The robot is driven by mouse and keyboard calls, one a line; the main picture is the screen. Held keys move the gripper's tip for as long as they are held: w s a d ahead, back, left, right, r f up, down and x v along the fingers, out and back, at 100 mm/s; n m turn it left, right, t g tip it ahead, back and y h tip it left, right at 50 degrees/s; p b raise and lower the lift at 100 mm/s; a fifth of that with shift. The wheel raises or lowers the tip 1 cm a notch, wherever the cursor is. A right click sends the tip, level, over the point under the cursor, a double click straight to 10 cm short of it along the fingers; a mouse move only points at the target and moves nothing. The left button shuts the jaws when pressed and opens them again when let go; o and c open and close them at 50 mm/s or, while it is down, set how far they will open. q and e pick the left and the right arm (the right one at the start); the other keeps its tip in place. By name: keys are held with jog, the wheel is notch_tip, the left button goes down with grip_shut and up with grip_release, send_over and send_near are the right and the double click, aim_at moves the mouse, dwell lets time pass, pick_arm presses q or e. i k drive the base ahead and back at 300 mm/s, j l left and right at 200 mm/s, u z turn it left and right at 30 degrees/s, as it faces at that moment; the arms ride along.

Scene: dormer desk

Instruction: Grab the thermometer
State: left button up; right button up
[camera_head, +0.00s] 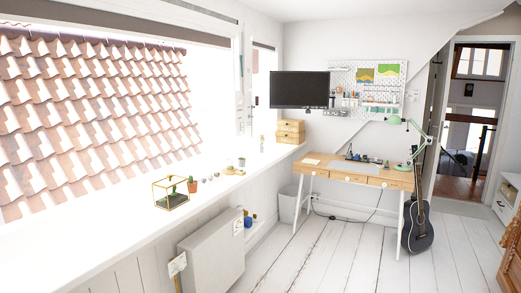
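I cannot clearly make out a thermometer at this size. A slim, upright, clear and tan object (262,143) stands on the white window sill (225,183), left of the wooden drawer box; it may be the thermometer, but its details are too small to tell. A small pale fitting (239,99) sits on the window frame, and I cannot tell what it is. Neither of my grippers is in view.
The sill also holds a brass-framed terrarium (171,193), a potted cactus (192,185) and a wooden drawer box (290,132). Below it is a radiator (213,252). A desk (352,173) and guitar (417,225) stand farther back. The middle floor is clear.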

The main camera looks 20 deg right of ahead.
aim_at(260, 138)
jog(key=i+l+z, duration=1.05)
jog(key=i, duration=0.35)
jog(key=i+z, duration=0.35)
jog(key=i, duration=2.05)
